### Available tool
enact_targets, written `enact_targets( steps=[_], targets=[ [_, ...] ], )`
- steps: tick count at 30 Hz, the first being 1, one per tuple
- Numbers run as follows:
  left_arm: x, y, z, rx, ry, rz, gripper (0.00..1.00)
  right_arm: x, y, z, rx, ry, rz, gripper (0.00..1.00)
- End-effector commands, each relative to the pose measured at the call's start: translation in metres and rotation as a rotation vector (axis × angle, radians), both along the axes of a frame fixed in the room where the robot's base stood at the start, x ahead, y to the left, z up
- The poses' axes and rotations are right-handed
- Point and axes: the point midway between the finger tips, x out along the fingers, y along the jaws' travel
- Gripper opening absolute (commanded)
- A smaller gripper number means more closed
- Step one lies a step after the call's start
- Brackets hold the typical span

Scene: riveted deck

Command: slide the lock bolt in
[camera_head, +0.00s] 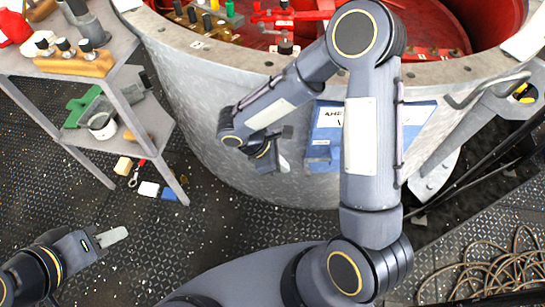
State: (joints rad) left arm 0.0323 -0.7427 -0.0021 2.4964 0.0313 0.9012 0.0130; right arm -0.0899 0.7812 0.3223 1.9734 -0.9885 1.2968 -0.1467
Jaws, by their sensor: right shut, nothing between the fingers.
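A blue panel (322,157) with a white, partly covered label is on the outer wall of the big grey metal drum (205,115). My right arm crosses in front of it and hides its middle. My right gripper (284,164) is low in front of the drum wall, just left of the blue panel. It is shut and empty; I cannot tell whether it touches the panel. I cannot make out the lock bolt. My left gripper (114,237) is low at the left above the dark floor, away from the drum; its finger gap cannot be made out.
A grey shelf unit (120,84) with tools stands at the left. Small loose items, including a yellow block (123,166), lie on the floor below it. A coiled hose (490,268) lies at the lower right. The drum has a red inside (455,22).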

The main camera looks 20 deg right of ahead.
Motion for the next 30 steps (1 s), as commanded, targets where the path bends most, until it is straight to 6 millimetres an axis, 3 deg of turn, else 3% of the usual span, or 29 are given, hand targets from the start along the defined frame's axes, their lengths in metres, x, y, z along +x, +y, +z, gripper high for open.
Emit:
enact_targets(
  steps=[2,9,24,30],
  targets=[
    [0.0,0.0,-0.005,0.0,0.0,0.0,0.36,-0.003,-0.009,-0.015,0.001,0.004,-0.001,0.0],
    [0.0,0.0,-0.008,0.0,0.0,0.0,0.36,-0.01,-0.035,-0.025,0.001,0.0,-0.001,0.0],
    [0.0,0.0,-0.008,0.0,0.0,0.0,0.36,-0.012,-0.043,-0.027,0.0,-0.001,0.0,0.0],
    [0.0,0.0,-0.011,0.0,0.0,0.0,0.36,-0.025,-0.081,-0.027,-0.002,-0.002,-0.006,0.0]
  ],
)
